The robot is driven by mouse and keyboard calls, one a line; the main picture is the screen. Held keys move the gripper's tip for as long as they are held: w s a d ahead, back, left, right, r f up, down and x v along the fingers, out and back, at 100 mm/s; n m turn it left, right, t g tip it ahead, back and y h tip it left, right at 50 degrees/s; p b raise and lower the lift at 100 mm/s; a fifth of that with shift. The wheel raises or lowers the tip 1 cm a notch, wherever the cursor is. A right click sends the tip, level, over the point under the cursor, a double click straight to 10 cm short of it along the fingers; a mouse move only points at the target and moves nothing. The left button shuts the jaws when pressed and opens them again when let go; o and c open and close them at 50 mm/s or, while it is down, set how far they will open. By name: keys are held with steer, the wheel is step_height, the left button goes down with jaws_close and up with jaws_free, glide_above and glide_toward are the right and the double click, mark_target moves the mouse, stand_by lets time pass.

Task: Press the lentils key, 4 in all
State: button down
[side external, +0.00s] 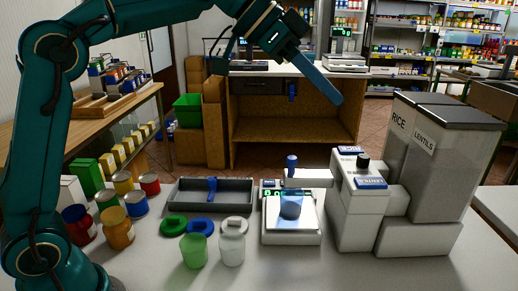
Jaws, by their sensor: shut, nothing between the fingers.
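The lentils key (371,183) is a blue plate with pale lettering on the sloping front of the white dispenser (359,220). A second labelled key (350,150), probably for rice, sits higher up, with a black knob (363,161) between them. Behind stand two grey bins, marked RICE (399,121) and LENTILS (424,143). A blue cup (291,206) stands on the white scale (291,235) below the spout (308,178). The scale's green display (272,190) is partly hidden.
A grey tray (183,208) holding a blue item lies left of the scale. Green and white jars (194,250), loose lids (174,226) and several cans (136,204) stand on the left and front of the counter. The counter's front right is clear.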

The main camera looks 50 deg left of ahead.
steer(key=w+f, duration=0.2)
steer(key=f, duration=0.1)
steer(key=shift+w+f+g, duration=0.1)
steer(key=shift+f+g, duration=0.05)
steer(key=shift+g, duration=0.15)
glide_above(376, 181)
steer(key=s+a, duration=0.2)
step_height(376, 181, down, 7)
steer(key=shift+s+f, duration=0.1)
steer(key=shift+f, duration=1.95)
